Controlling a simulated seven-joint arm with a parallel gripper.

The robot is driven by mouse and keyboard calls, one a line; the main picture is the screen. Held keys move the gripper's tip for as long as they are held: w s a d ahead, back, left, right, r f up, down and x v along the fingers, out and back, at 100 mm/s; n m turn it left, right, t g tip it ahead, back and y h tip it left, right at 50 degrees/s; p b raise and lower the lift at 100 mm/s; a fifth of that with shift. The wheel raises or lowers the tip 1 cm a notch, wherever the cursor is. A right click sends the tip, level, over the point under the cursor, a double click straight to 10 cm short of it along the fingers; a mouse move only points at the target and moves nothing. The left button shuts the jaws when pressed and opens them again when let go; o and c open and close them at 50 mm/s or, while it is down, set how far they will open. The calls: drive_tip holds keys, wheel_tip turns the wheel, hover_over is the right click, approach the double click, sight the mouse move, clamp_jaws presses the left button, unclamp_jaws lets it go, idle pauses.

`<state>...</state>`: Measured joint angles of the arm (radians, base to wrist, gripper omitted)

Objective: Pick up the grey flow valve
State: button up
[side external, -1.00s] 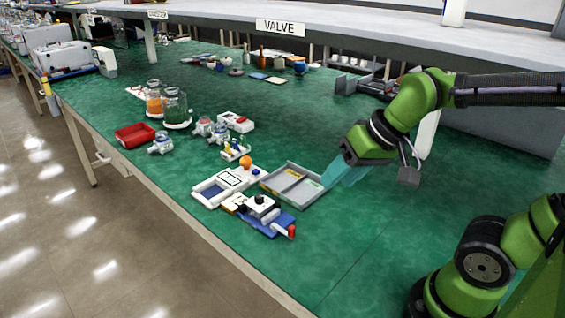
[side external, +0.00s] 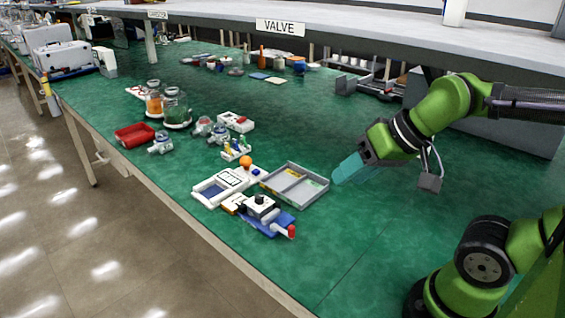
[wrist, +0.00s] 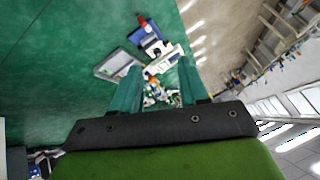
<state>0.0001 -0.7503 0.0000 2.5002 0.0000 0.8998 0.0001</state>
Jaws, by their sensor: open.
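My gripper (side external: 345,174) has teal fingers and is in the air to the right of the grey tray. In the wrist view its two fingers (wrist: 157,66) stand apart, with nothing held between them. I cannot tell for sure which thing is the grey flow valve. Small grey-and-clear fittings stand left of the middle of the bench: one with blue parts (side external: 161,144), and others with red (side external: 203,126) and blue (side external: 218,133) parts. A white-and-blue assembly with a black knob and red-tipped pipe (side external: 262,211) lies near the front edge.
A grey compartment tray (side external: 315,192) with yellow and green strips lies left of my gripper. A white device (side external: 212,190), a red bin (side external: 134,134) and glass jars (side external: 177,108) stand further left. A shelf labelled VALVE (side external: 280,27) runs behind. The green bench is clear at front right.

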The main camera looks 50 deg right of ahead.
drive_tip(key=o, duration=0.8)
